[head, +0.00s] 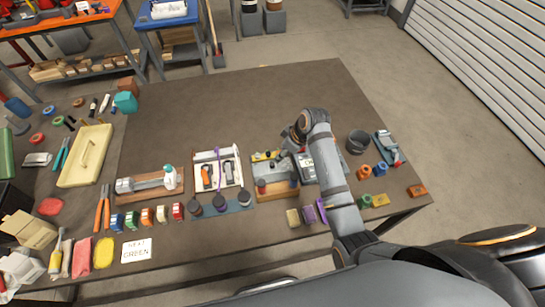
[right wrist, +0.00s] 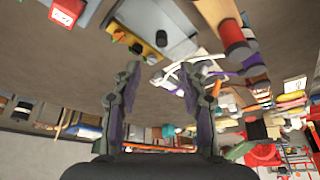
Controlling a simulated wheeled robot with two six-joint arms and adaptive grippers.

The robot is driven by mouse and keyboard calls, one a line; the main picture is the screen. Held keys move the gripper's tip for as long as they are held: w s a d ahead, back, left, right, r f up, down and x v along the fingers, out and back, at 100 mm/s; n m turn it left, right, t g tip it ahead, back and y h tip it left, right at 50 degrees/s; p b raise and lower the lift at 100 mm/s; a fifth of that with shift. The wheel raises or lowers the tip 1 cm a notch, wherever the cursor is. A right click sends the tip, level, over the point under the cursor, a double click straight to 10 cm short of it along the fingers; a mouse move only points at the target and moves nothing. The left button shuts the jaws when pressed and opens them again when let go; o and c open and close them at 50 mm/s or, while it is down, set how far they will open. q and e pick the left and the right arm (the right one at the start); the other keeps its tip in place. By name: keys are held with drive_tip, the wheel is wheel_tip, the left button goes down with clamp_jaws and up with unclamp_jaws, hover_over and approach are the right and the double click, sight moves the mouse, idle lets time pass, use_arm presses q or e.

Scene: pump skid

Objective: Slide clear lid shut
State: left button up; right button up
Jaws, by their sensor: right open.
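A small station (head: 273,172) with a grey top plate, a yellow strip and a wooden front stands mid-table. In the right wrist view its grey plate (right wrist: 165,22) and yellow strip (right wrist: 128,36) show near the top. I cannot make out a clear lid with certainty on it. My right gripper (right wrist: 160,72) is open, with nothing seen between its fingers. In the head view my right arm reaches over the table just right of the station, and its wrist hides part of that area. My left gripper is not in view.
A white-framed tray (head: 217,155) with a purple cord stands left of the station. A grey device (head: 306,168) sits close to its right, beside my arm. A dark cup (head: 357,142) and a blue-grey meter (head: 386,147) stand farther right. The far table middle is clear.

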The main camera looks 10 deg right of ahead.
sight(272, 164)
drive_tip(key=x, duration=0.2)
drive_tip(key=p+x, duration=0.1)
drive_tip(key=x, duration=0.1)
drive_tip(key=shift+s+a+f, duration=0.15)
drive_tip(key=shift+s, duration=0.25)
drive_tip(key=x, duration=0.5)
drive_tip(key=shift+w+f, duration=0.2)
drive_tip(key=shift+w, duration=0.15)
drive_tip(key=shift+c, duration=1.5)
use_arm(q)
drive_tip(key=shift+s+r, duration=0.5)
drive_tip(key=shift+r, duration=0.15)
use_arm(e)
clamp_jaws()
